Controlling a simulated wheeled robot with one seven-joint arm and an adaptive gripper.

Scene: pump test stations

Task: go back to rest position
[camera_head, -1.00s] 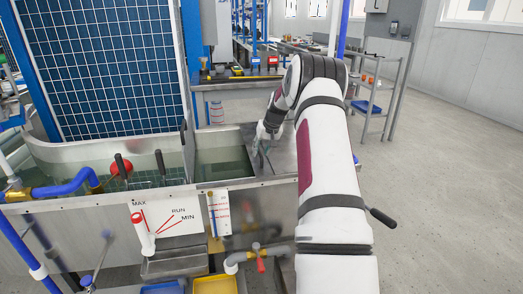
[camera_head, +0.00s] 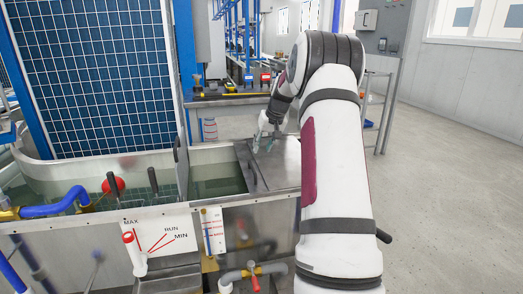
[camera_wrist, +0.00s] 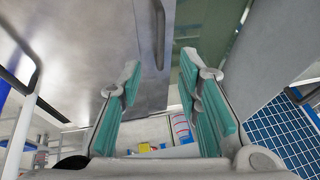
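My gripper (camera_wrist: 165,95) is open and empty in the wrist view, its two green-padded fingers wide apart. Between and beyond the fingers are the bare metal lid (camera_wrist: 100,45) with a bar handle (camera_wrist: 159,35) and a strip of tank water. In the head view my gripper (camera_head: 258,143) is small, above the metal lid (camera_head: 283,165) at the right of the water tank (camera_head: 217,180). My own white arm hides part of the lid. I cannot tell how high the gripper is above the lid.
A blue grid panel (camera_head: 90,75) stands in the tank at left. Two dark handles and a red ball (camera_head: 113,184) are at its front. A red-handled valve (camera_head: 254,280) sits on the pipe below. The grey floor (camera_head: 450,190) at right is clear.

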